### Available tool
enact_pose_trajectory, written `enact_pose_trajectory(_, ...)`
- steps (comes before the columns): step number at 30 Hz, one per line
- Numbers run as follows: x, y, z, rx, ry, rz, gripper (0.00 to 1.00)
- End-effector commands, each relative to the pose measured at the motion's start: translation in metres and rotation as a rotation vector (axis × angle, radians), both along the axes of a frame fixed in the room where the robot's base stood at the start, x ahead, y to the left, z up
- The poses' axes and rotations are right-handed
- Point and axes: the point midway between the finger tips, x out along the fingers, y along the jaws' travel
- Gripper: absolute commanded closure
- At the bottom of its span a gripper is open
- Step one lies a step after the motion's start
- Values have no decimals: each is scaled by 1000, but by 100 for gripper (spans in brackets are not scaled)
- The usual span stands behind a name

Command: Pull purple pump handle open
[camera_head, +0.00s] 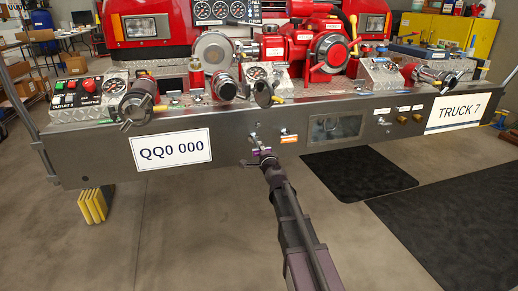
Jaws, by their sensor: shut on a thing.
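The purple pump handle (265,150) is a small purple piece low on the front face of the metal bumper (225,168), right of the QQ0 000 plate. My gripper (262,157) is at the handle and shut on it, with the arm reaching up from the bottom of the view. The gripper and arm hide the handle's lower part. How far the handle is pulled out cannot be told.
The QQ0 000 plate (174,148) and a small orange label (289,139) flank the handle. Hose fittings, gauges and a red pump (325,52) stand on top of the bumper. Black mats (358,173) lie on the floor to the right. The floor in front is clear.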

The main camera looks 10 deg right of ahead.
Motion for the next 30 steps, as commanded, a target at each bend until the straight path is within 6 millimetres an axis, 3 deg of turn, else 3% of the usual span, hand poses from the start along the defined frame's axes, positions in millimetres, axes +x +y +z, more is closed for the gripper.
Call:
enact_pose_trajectory(3, -5, -2, -1, -1, 0, -4, 100)
enact_pose_trajectory(4, -5, -2, -1, -1, 0, -4, 53)
enact_pose_trajectory(6, -5, -1, -1, -1, 0, -3, 34)
enact_pose_trajectory(20, -5, -1, 0, 0, 0, -2, 34)
enact_pose_trajectory(30, -37, -4, 0, 0, 0, -2, 34)
